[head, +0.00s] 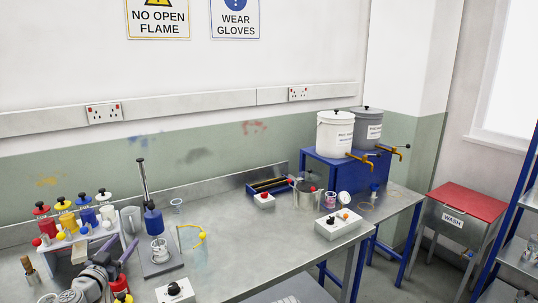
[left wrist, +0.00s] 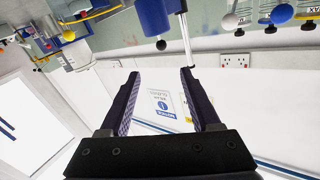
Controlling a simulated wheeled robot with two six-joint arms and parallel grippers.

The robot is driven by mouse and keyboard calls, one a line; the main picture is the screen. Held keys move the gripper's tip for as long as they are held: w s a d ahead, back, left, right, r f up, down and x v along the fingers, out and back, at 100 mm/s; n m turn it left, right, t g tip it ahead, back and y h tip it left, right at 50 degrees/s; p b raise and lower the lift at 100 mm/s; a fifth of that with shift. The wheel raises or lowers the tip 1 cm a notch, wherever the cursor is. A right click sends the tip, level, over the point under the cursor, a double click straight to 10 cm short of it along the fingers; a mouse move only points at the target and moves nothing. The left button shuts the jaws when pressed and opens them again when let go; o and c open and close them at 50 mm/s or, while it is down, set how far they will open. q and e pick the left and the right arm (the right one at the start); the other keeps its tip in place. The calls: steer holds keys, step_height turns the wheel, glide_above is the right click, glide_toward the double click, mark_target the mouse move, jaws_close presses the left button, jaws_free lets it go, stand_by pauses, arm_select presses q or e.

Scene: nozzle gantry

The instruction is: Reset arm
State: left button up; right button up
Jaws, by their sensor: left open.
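My left gripper (head: 124,267) is low at the left of the head view, over the front left of the steel bench (head: 235,235). Its two purple fingers are spread apart and nothing shows between them. In the left wrist view the open jaws (left wrist: 160,72) frame only the wall and a sign beyond, in a tilted picture. My right gripper is in neither view.
A rack of coloured-cap bottles (head: 80,240) stands behind the gripper. Two tapped drums (head: 335,135) sit on a blue stand. The bench middle is fairly clear.

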arm_select(q)
steer(key=s+d+f+m+g+h, duration=0.15)
steer(key=d+f+g+h, duration=0.35)
steer(key=d, duration=0.9)
steer(key=s+d+f+m+g+h, duration=0.1)
steer(key=d+f+m+g+h, duration=0.35)
steer(key=d, duration=1.05)
steer(key=s+d+f+n+g+y, duration=0.2)
steer(key=s+d+f+g+y, duration=0.4)
steer(key=s+d+f, duration=0.35)
steer(key=s+a+f+n+g+y+p, duration=0.1)
steer(key=s+f+n+g+y, duration=0.1)
steer(key=s+y, duration=0.3)
steer(key=s+g, duration=0.1)
steer(key=s, duration=0.3)
steer(key=shift+s+a+n, duration=0.25)
steer(key=shift+a+n, duration=0.15)
steer(key=shift+c, duration=0.3)
